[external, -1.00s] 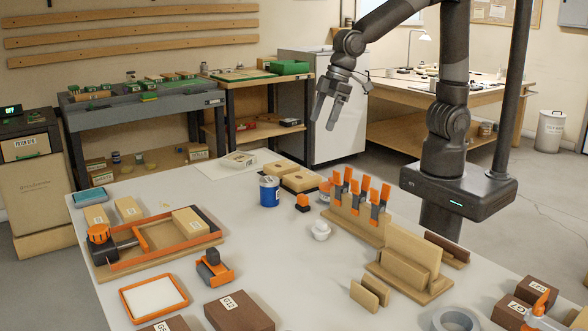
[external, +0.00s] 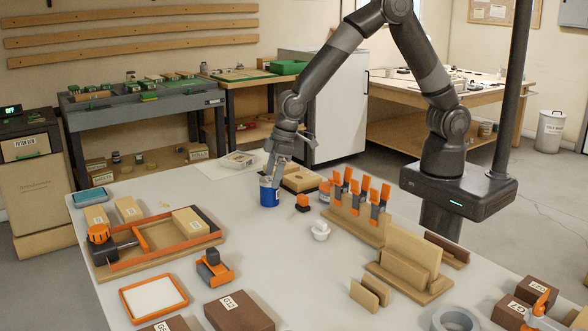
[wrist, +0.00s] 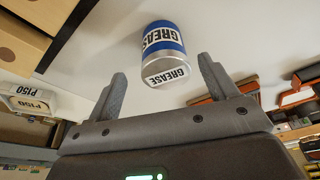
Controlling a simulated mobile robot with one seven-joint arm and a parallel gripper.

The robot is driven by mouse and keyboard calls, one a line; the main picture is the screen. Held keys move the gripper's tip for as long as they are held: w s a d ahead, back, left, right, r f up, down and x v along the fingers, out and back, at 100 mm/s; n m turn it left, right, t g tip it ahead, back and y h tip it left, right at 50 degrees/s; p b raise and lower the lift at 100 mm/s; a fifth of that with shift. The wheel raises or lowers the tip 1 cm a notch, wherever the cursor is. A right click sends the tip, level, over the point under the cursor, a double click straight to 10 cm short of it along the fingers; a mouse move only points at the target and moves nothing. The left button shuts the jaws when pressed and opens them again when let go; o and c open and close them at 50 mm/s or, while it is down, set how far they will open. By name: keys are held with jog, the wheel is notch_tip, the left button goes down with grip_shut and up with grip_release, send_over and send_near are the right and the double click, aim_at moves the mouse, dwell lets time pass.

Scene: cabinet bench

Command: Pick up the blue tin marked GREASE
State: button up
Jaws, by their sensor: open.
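The blue tin marked GREASE (external: 269,192) stands upright on the white bench, left of the wooden blocks. In the wrist view the tin (wrist: 163,50) shows its blue band, its silver lid and the word GREASE on both side and lid. My gripper (external: 273,173) is just above the tin in the external view, pointing down. In the wrist view its two fingers (wrist: 162,80) are spread apart, with the tin between and beyond their tips. The fingers do not appear to touch the tin.
Wooden blocks (external: 302,180) stand close to the tin's right. A small orange object (external: 303,203) and a white jar (external: 321,231) are nearer the front. An orange-framed tray (external: 154,240) is to the left. Bench surface between tray and tin is clear.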

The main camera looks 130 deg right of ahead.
aim_at(268, 191)
jog(key=shift+w+x, duration=0.15)
jog(key=shift+x, duration=1.35)
jog(key=shift+w+x, duration=0.15)
jog(key=shift+x, duration=1.35)
jog(key=shift+a, duration=0.15)
jog(key=shift+r, duration=0.1)
jog(key=shift+c, duration=0.6)
jog(key=c, duration=1.1)
